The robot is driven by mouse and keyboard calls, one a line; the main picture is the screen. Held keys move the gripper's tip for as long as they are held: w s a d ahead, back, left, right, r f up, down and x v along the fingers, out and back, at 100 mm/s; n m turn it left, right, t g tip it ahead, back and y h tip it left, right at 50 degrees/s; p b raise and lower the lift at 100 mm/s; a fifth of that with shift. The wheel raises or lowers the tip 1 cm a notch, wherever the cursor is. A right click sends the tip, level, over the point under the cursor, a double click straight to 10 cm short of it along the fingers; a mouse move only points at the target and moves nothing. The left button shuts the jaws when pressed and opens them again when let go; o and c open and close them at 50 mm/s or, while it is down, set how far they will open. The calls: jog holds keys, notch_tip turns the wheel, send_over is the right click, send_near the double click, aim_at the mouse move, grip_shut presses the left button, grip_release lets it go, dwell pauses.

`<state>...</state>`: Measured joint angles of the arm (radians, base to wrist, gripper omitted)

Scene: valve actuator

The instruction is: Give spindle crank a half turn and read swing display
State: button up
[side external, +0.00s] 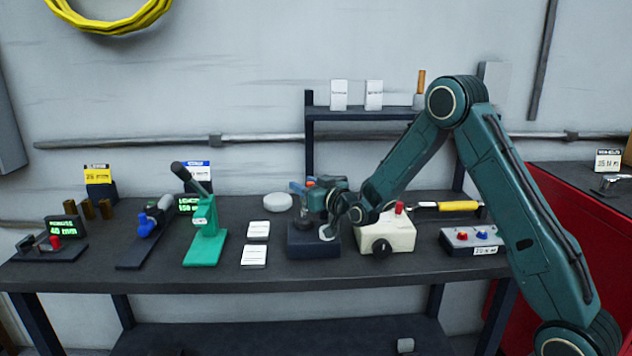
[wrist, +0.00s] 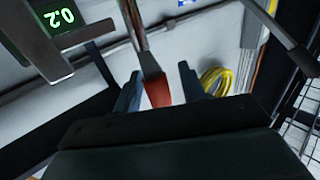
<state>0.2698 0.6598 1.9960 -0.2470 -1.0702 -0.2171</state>
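In the wrist view, a metal bar with a red grip (wrist: 157,90), seemingly the crank handle, runs down between the two bluish fingers of my gripper (wrist: 159,88). Gaps show on both sides of the grip, so the fingers look open around or behind it; contact is not visible. A small display (wrist: 58,15) with green digits, tilted and seemingly upside down, looks like 0.2.
A white box (side external: 398,234) with a black knob stands close right of my gripper. White cards (side external: 254,255) and a green press (side external: 207,235) lie left. A shelf (side external: 345,114) stands behind. The bench's front strip is mostly clear.

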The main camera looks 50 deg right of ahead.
jog(key=shift+s, duration=0.15)
jog(key=s+a, duration=0.1)
jog(key=s, duration=0.6)
dwell(0.6)
